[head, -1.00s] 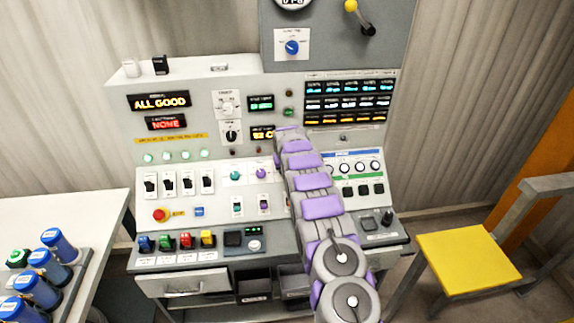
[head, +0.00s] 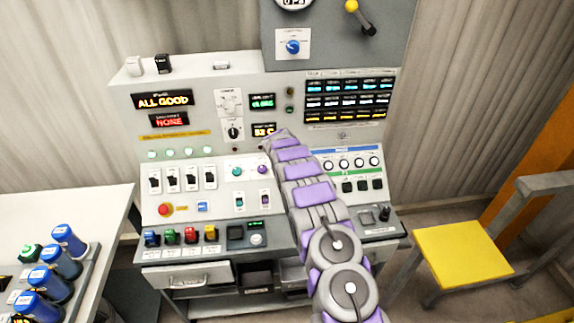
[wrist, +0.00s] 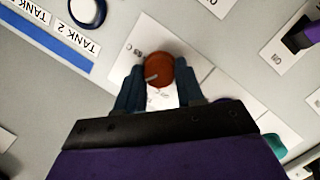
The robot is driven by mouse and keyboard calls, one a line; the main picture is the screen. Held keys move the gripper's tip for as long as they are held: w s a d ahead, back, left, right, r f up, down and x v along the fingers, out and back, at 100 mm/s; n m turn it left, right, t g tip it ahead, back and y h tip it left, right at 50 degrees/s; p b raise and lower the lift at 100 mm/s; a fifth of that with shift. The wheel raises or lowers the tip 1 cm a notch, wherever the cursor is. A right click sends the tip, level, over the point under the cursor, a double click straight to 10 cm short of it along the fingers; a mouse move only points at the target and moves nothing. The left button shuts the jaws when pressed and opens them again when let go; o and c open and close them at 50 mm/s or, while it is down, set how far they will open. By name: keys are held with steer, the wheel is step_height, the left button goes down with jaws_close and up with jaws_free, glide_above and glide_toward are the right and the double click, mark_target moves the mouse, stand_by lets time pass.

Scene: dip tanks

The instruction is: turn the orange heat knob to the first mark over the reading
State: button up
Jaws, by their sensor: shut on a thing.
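The orange heat knob (wrist: 160,72) shows in the wrist view as a round orange-brown cap with a pale pointer line, on a white label plate. A mark on the plate beside it reads "55 C"; other marks are covered or too small to read. My gripper (wrist: 160,86) is shut on the knob, one dark finger at each side. In the head view my arm hides the knob and the gripper. The temperature reading (head: 264,129) glows yellow on the panel and seems to read "52 C".
The head view shows switches, coloured levers (head: 188,236) and a red button (head: 165,210) left of my arm. A yellow seat (head: 464,252) stands at right, blue-capped bottles (head: 60,255) at left.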

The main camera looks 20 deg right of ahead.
steer(key=shift+w+r, duration=0.1)
stand_by(0.3)
steer(key=o, duration=1)
steer(key=shift+o, duration=0.2)
steer(key=p+v, duration=0.1)
steer(key=v, duration=1.6)
steer(key=shift+p, duration=0.35)
steer(key=shift+r, duration=0.1)
